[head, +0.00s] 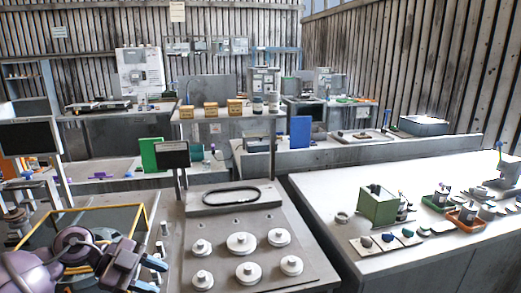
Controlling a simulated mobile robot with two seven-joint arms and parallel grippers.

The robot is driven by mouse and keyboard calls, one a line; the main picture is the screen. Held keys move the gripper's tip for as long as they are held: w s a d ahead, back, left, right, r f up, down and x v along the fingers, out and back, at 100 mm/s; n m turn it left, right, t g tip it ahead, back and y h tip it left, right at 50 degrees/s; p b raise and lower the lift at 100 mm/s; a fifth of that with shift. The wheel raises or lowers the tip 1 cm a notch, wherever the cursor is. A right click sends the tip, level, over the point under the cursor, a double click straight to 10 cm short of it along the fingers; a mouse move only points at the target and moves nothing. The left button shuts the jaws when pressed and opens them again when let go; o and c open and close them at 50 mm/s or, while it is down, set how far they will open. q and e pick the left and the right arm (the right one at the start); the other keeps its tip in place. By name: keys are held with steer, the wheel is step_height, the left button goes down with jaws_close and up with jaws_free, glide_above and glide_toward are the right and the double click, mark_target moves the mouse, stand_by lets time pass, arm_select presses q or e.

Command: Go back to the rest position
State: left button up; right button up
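My purple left arm comes in at the lower left of the head view. Its gripper (121,263) is over the left part of the near bench, beside a yellow-edged frame. Its fingertips are hard to make out against small blue-grey parts, and I cannot tell whether it is open or holds anything. My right gripper is not in view. A grey panel (290,225) to the right of the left gripper carries several white round knobbed discs (242,243) and a raised block with a black oval ring (231,196).
The yellow-edged frame (142,217) and a dark screen (29,137) stand at left. A long bench (340,185) at right holds a green box (378,205), small coloured pieces and orange and green trays. Benches with yellow boxes (211,109) stand behind. The right bench's near-left top is clear.

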arm_select(q)
steer(key=s+d+f+n+t+h, duration=0.2)
steer(key=d+t+h, duration=0.2)
steer(key=t+h, duration=0.1)
steer(key=s+a+f+n+t+y, duration=0.2)
steer(key=s+a+f+n+y, duration=0.2)
steer(key=s+f+n+y, duration=0.4)
steer(key=s+a+f+n+t+y, duration=0.3)
steer(key=s+a+f+n+y, duration=0.2)
steer(key=f, duration=1)
steer(key=s+n+y, duration=0.3)
steer(key=s+n, duration=0.1)
steer(key=n, duration=0.1)
steer(key=shift+s+f+y, duration=0.2)
steer(key=shift+s+y, duration=0.1)
steer(key=shift+y, duration=0.1)
